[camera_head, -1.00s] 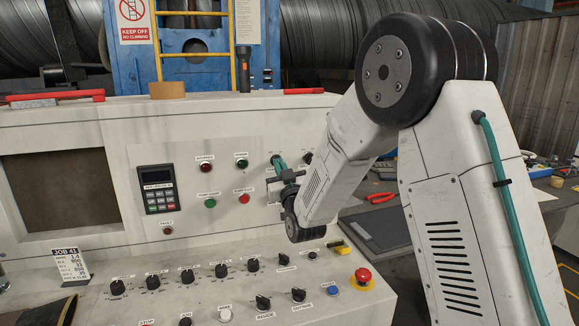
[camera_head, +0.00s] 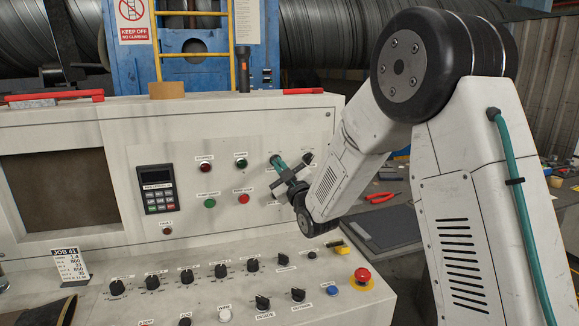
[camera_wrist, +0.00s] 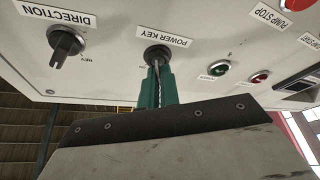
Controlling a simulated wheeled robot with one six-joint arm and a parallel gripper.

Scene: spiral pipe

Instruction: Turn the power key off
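The power key (camera_wrist: 157,62) sits in a round black lock on the upright control panel, under a POWER KEY label that appears upside down in the wrist view. The two green fingers of my gripper (camera_wrist: 157,85) reach up to the lock, close together, with the thin metal key between them. In the head view my gripper (camera_head: 278,163) touches or nearly touches the panel's right part. There the key is hidden by the fingers and hand.
The direction switch (camera_wrist: 66,45) is beside the key. Green (camera_wrist: 217,69) and red (camera_wrist: 259,77) buttons are on the other side. The sloped desk below carries several black knobs, a blue button (camera_head: 332,290) and a red emergency stop (camera_head: 362,276).

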